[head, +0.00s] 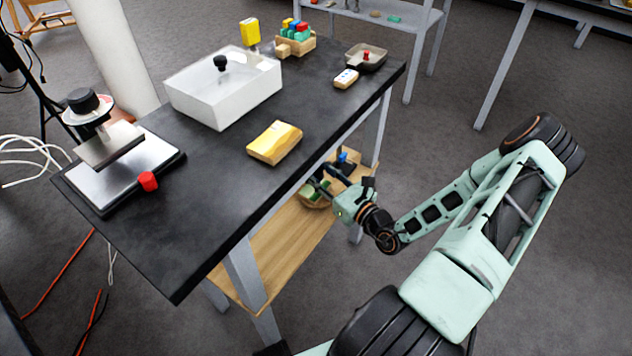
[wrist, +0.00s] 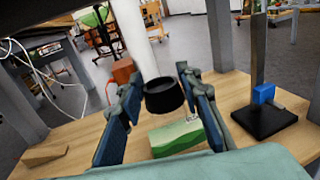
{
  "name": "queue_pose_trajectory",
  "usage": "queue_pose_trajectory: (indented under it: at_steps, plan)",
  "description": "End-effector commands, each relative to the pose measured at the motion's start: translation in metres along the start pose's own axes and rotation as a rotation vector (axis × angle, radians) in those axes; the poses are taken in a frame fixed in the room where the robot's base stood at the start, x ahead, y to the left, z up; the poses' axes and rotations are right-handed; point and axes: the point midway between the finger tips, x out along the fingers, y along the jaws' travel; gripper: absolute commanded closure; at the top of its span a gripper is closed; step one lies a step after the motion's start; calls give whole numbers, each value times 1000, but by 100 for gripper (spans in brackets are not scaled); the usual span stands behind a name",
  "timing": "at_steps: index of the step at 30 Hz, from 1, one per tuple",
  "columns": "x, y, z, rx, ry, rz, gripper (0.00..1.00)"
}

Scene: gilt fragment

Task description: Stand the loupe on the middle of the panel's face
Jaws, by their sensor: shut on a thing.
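My gripper (head: 325,187) reaches in at the lower shelf, below the tabletop's right edge. In the wrist view its two blue fingers (wrist: 160,112) are shut on a short black cylinder, which I take for the loupe (wrist: 165,98). It is held upright or nearly so, above the shelf. In the head view I cannot make the loupe out. A pale block with a yellow-gold face, which seems to be the panel (head: 274,142), lies flat on the dark tabletop, face up, above and left of my gripper. Nothing is on its face.
A green-topped block (wrist: 178,137) lies on the wooden shelf (head: 262,265) below the loupe. A black stand with a blue block (wrist: 263,94) stands right. The tabletop (head: 215,165) holds a white bin (head: 205,103), press (head: 112,147) and red knob (head: 148,181). Table legs flank the shelf.

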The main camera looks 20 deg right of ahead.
Motion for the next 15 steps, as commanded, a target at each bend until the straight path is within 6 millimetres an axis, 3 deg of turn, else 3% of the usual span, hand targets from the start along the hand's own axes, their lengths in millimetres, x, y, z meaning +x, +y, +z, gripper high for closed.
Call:
queue_pose_trajectory:
  at_steps: [5, 10, 15]
  plan:
    - [7, -4, -11, -1, 0, 0, 88]
    - [8, -5, -38, 2, 1, -1, 88]
    - [8, -6, -41, -2, 0, 0, 88]
